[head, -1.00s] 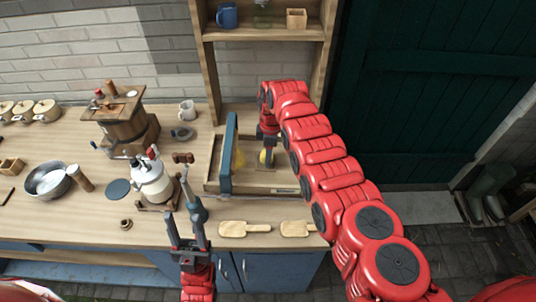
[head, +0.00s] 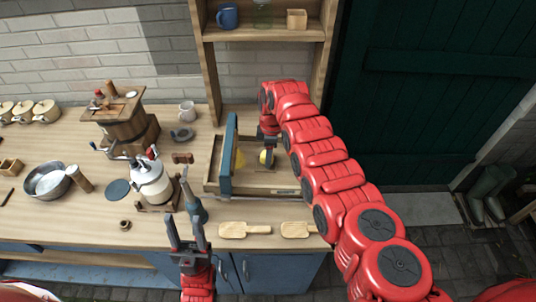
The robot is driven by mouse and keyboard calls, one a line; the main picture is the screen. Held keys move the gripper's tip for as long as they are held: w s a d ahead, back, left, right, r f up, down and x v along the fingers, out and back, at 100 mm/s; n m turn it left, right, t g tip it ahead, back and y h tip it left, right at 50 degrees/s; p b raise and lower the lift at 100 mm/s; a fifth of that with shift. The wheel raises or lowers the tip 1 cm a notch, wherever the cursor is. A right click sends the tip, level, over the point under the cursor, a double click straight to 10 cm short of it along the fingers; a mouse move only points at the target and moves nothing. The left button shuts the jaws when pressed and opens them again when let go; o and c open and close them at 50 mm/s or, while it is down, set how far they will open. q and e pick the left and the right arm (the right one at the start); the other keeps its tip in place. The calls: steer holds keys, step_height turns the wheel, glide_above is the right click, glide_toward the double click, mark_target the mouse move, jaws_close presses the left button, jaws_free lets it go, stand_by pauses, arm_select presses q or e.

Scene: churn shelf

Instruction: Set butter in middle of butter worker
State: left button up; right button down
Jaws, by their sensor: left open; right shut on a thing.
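The butter worker (head: 286,192) is a shallow wooden tray at the right end of the bench, with an upright blue board (head: 229,155) across its left part. My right arm reaches over from the right, and my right gripper (head: 267,148) points down over the tray. It is shut on a small yellow lump of butter (head: 263,158), mostly hidden by the gripper. I cannot tell whether this lump touches the tray floor. Another yellow patch (head: 239,158) shows just right of the blue board. My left gripper (head: 187,232) is open and empty at the front bench edge.
Two wooden paddles (head: 245,230) (head: 298,229) lie in front of the tray. A white metal can (head: 151,184), a wooden churn (head: 130,127) and a metal bowl (head: 47,181) stand to the left. A shelf (head: 265,33) rises behind the tray.

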steer(key=shift+f+b, duration=0.65)
steer(key=shift+b, duration=0.1)
steer(key=shift+r, duration=0.1)
stand_by(0.6)
steer(key=shift+c, duration=0.8)
jaws_free()
steer(key=shift+c, duration=0.3)
steer(key=c, duration=0.3)
steer(key=shift+r, duration=0.15)
